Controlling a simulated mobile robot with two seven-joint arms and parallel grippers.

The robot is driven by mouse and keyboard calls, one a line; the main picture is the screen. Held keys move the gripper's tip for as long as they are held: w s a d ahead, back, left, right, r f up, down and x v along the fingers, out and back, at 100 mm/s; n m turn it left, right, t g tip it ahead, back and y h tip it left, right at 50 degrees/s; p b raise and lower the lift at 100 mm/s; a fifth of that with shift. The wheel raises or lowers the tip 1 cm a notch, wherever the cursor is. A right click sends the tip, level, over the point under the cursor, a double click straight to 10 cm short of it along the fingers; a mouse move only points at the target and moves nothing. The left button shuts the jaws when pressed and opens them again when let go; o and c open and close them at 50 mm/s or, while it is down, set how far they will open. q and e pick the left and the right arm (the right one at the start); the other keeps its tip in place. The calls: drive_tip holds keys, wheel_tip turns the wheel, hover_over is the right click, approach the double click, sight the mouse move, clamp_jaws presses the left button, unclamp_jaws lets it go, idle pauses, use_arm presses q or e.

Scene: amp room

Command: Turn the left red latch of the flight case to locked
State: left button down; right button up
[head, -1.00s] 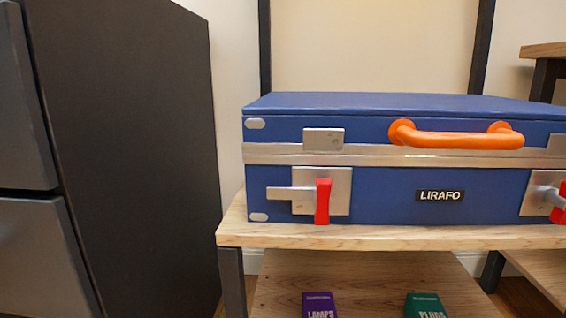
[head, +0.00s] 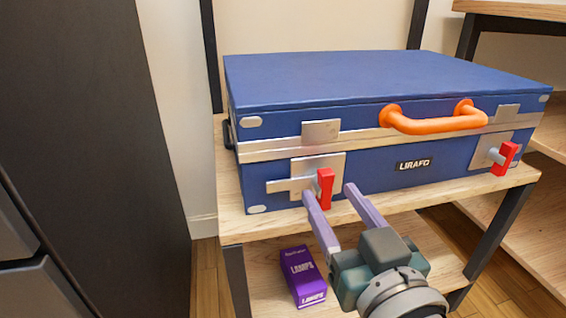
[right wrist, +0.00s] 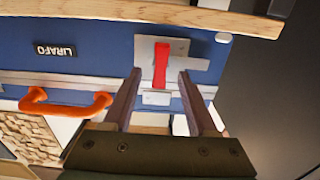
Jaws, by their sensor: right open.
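The blue flight case (head: 380,105) sits closed on a wooden shelf. Its left red latch (head: 325,187) is a short red lever standing about upright on a silver plate at the case's front. My right gripper (head: 329,192) is open in front of this latch, with one purple-grey finger to either side of it in the picture. In the upside-down right wrist view, the red latch (right wrist: 161,64) shows between the open fingertips (right wrist: 160,75). I cannot tell whether the fingers touch it. My left gripper is not in view.
The case's orange handle (head: 432,123) and right red latch (head: 505,158) are to the right. The wooden shelf (head: 450,192) juts out below the case. A purple box (head: 302,277) stands on the lower shelf. A dark cabinet (head: 90,120) is at the left.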

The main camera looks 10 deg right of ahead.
drive_tip(key=shift+w, duration=1.1)
clamp_jaws()
